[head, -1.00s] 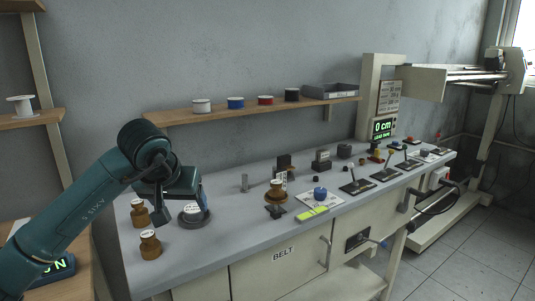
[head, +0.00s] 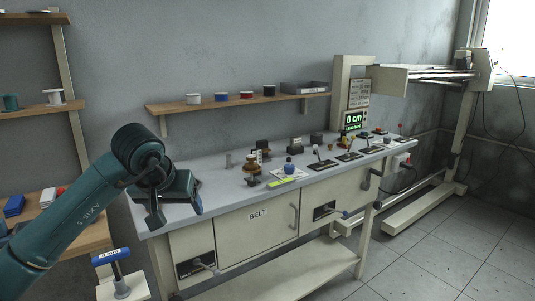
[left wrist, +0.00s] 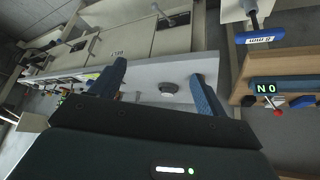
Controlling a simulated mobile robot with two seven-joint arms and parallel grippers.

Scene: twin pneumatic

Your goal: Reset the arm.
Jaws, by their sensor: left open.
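My left arm comes in from the left in the head view. Its gripper (head: 176,207) points down over the left end of the grey workbench top (head: 215,185). In the left wrist view the two blue-grey fingers (left wrist: 160,90) are spread apart with nothing held between them. The arm and gripper hide part of the bench's left end in the head view. My right gripper is not in view.
The bench holds a brown spool-like piece (head: 252,165), a blue knob (head: 288,167) and several levers. A wall shelf (head: 225,104) carries spools. A blue-handled lever (head: 111,256) stands low beside my arm. Open tiled floor (head: 440,250) lies at the right.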

